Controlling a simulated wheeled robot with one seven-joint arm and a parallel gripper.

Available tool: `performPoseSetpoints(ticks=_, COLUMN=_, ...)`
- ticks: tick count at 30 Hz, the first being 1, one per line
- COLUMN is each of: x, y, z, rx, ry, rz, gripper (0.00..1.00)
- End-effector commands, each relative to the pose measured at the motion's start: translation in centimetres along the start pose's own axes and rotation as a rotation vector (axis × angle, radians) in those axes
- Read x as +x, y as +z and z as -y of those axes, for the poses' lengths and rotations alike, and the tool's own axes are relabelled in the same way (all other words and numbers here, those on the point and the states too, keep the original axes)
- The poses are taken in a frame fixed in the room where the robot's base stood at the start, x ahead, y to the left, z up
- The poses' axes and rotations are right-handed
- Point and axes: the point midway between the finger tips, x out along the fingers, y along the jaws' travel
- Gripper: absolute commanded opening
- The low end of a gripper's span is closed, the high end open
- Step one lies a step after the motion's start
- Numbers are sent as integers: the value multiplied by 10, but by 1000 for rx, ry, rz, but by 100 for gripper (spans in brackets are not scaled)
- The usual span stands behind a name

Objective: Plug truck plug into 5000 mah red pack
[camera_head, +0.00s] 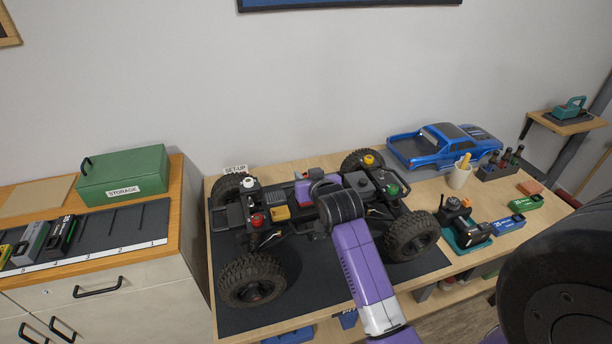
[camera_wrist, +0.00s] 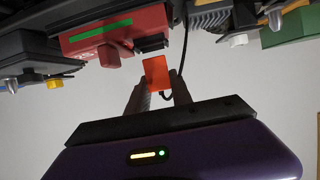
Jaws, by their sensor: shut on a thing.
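My gripper (camera_wrist: 156,88) is shut on a small orange-red plug (camera_wrist: 157,70) in the wrist view, and a dark cable runs beside the plug. The red pack (camera_wrist: 118,32), with a green stripe, sits in the truck just beyond the fingertips. Its black connector (camera_wrist: 152,44) is close to the plug; a small gap seems to lie between them. In the head view the truck (camera_head: 283,232) is a bare chassis with big black tyres. My arm reaches over its middle and hides part of it. The plug cannot be made out there.
The truck stands on a dark mat (camera_head: 260,318) on a wooden bench. Right are a blue truck body (camera_head: 440,148), a cup (camera_head: 460,176), a green pack (camera_head: 525,203) and a blue pack (camera_head: 507,223). Left is a cabinet with a green storage box (camera_head: 122,178) and several packs.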

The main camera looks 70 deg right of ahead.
Motion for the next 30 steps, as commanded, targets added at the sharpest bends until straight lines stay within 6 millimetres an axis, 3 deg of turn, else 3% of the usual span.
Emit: performPoseSetpoints(ticks=30, x=7, y=18, z=0, rx=0, ry=0, rz=0, gripper=0)
